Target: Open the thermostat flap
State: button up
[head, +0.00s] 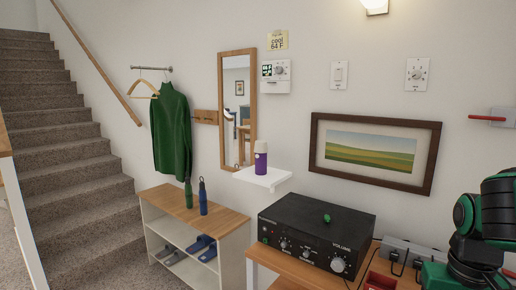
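The thermostat (276,77) is a small white box on the wall, right of the mirror. It has a dark green display at its left and a round dial at its right. A plain white panel (276,88) covers its lower part and looks shut, though it is small here. A yellow note (277,40) reading "cool 64 F" is on the wall just above. Only part of my green and black arm shows at the right edge, far from the thermostat. My gripper is not in view.
A shelf (263,180) with a purple bottle (261,160) juts out below the thermostat. A black amplifier (316,225) stands on a wooden table. A framed picture (372,150), light switch (340,75), dial plate (417,74) and red lever (487,118) are to the right.

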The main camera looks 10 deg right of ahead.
aim_at(267, 86)
jog(key=i, duration=0.15)
jog(key=u, duration=0.05)
jog(key=k, duration=0.5)
jog(key=u, duration=1.45)
jog(key=i, duration=2.35)
jog(key=z, duration=1.4)
